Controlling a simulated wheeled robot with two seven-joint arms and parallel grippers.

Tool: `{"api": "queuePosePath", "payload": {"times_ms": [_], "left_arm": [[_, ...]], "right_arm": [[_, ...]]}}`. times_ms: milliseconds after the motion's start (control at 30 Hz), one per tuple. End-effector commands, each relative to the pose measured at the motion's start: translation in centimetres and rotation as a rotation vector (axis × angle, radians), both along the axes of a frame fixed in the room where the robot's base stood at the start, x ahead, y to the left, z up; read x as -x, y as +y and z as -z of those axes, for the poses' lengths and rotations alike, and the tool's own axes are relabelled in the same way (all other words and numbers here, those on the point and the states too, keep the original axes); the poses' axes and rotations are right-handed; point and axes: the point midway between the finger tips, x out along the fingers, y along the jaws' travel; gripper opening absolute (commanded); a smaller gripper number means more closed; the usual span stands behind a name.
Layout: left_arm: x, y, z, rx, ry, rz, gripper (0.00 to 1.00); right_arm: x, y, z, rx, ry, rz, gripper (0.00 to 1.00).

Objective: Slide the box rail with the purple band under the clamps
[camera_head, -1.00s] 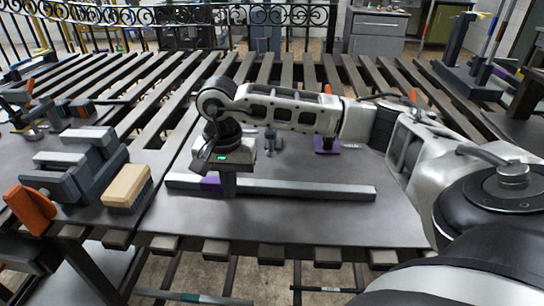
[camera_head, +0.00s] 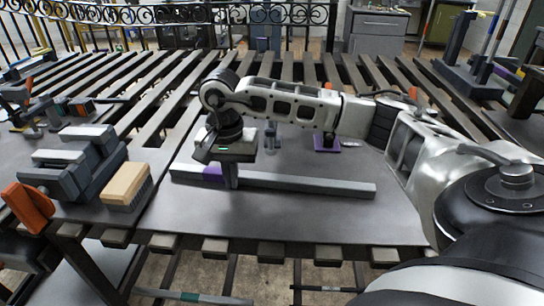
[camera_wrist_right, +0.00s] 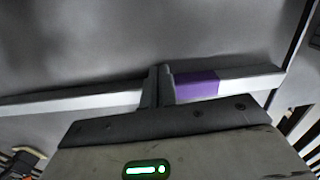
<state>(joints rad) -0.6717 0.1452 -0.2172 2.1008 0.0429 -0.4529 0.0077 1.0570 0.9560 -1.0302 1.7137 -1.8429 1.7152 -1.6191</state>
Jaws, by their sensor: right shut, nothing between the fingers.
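The box rail (camera_head: 300,184) is a long grey bar with a purple band (camera_head: 213,174) near its left end. It lies on the grey plate. My right gripper (camera_head: 231,182) is shut and empty, pointing down at the rail's near side just right of the band. In the right wrist view its fingers (camera_wrist_right: 159,86) stand against or very close to the rail beside the purple band (camera_wrist_right: 196,85); exact contact is unclear. Behind the rail stand a clamp with a purple base (camera_head: 326,148) and orange handle, and a grey clamp (camera_head: 270,138), partly hidden by my arm. My left gripper is out of view.
A grey vise (camera_head: 75,170) with an orange handle and a wooden brush (camera_head: 127,187) stand left of the plate. The slatted table (camera_head: 160,115) extends behind. The plate's front area (camera_head: 290,222) is clear.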

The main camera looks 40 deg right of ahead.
Motion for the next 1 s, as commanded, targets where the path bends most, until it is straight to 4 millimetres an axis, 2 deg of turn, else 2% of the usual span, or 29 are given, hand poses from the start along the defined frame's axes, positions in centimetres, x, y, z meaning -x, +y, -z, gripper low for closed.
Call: {"api": "queuePosePath", "payload": {"times_ms": [367,1000], "left_arm": [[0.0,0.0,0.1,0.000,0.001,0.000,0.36],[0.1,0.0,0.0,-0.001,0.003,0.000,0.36]], "right_arm": [[-0.2,-0.2,0.0,0.000,-0.001,0.001,0.00],[1.4,1.6,0.0,0.000,0.000,0.001,0.00]]}}
